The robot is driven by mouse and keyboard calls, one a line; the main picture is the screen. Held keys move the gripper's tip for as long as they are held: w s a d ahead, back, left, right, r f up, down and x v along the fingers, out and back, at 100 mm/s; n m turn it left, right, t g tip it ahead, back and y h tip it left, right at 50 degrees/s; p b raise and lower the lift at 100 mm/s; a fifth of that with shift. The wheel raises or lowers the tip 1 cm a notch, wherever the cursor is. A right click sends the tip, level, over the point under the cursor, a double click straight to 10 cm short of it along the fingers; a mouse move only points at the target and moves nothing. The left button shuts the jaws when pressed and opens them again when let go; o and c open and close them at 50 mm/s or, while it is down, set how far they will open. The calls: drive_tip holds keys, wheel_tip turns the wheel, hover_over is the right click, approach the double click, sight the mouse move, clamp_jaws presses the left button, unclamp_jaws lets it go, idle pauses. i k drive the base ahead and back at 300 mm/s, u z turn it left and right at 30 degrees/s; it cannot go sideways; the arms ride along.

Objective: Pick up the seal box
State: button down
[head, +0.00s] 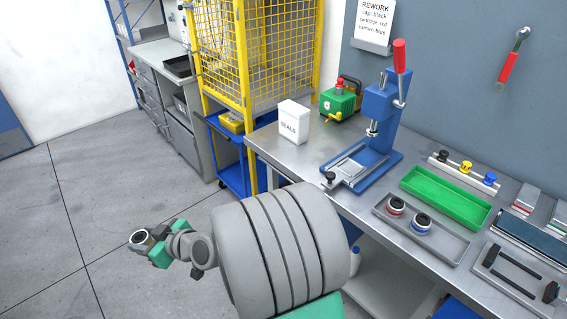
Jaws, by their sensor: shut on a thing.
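The seal box (294,122) is a white, upright box marked "SEALS" and stands on the left end of the steel bench (310,158). My gripper (158,243) is at the lower left of the head view, over the floor and well apart from the box. Its teal parts are shut on a small round part (139,240) with a dark rim and a pale face. The fingertips and most of that part are too small to make out clearly. Nothing touches the seal box in this view.
A blue press (380,115) with a red handle stands right of the box; a green device (338,102) is behind it. A green tray (445,198) and a grey tray (440,243) with two round parts lie farther right. A yellow cage (280,50) rises behind the bench's left end.

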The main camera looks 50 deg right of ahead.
sight(293, 118)
drive_tip(key=u, duration=0.05)
drive_tip(key=k, duration=0.15)
drive_tip(key=z, duration=1.3)
